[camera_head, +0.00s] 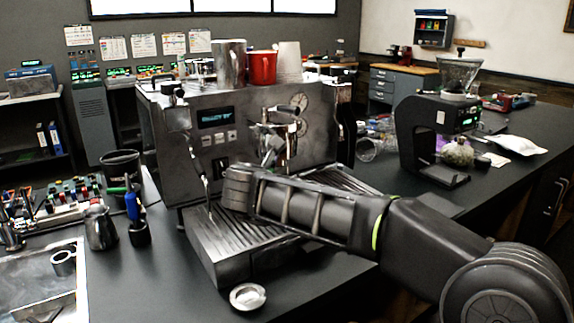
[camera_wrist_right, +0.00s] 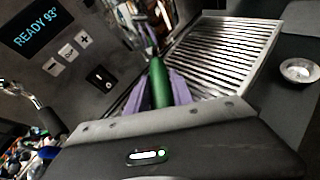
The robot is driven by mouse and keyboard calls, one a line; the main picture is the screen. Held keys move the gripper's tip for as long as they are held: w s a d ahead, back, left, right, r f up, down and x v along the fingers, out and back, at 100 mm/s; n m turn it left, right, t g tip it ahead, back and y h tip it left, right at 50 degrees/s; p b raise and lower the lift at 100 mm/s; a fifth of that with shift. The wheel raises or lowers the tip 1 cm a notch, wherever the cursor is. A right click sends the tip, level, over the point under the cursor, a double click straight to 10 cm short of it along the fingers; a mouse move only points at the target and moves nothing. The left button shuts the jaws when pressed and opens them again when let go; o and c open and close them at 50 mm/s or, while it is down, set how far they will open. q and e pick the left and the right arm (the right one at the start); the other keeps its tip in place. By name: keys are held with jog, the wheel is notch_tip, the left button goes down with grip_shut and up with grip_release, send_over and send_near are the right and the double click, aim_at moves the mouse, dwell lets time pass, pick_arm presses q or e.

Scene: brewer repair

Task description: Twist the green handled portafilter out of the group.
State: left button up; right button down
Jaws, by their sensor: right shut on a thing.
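The espresso machine (camera_head: 222,147) stands on the dark counter, its display lit. In the right wrist view, the green handle of the portafilter (camera_wrist_right: 158,82) lies between the purple fingers of my right gripper (camera_wrist_right: 160,92), which is shut on it. The handle runs away from the gripper toward the group, and its far end is hard to make out. In the head view my right arm reaches in from the right to the machine's front, above the drip tray (camera_head: 222,240). There my arm and gripper hide the portafilter. My left gripper is not in view.
A steel pitcher (camera_head: 101,229), a blue-handled tool (camera_head: 134,207) and a dark canister (camera_head: 121,165) stand left of the machine. A small round metal dish (camera_head: 247,296) lies in front of the drip tray. A grinder (camera_head: 432,135) stands at right. A red mug (camera_head: 262,68) sits on top.

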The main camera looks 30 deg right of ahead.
jog(key=shift+f+b, duration=0.75)
jog(key=shift+b, duration=0.35)
dwell(3.1)
jog(key=shift+s+a+b, duration=0.8)
jog(key=shift+s+a, duration=1)
jog(key=shift+s, duration=0.15)
jog(key=s+a+b, duration=0.1)
jog(key=s+a, duration=0.4)
jog(key=shift+s+a, duration=0.15)
jog(key=shift+s, duration=0.15)
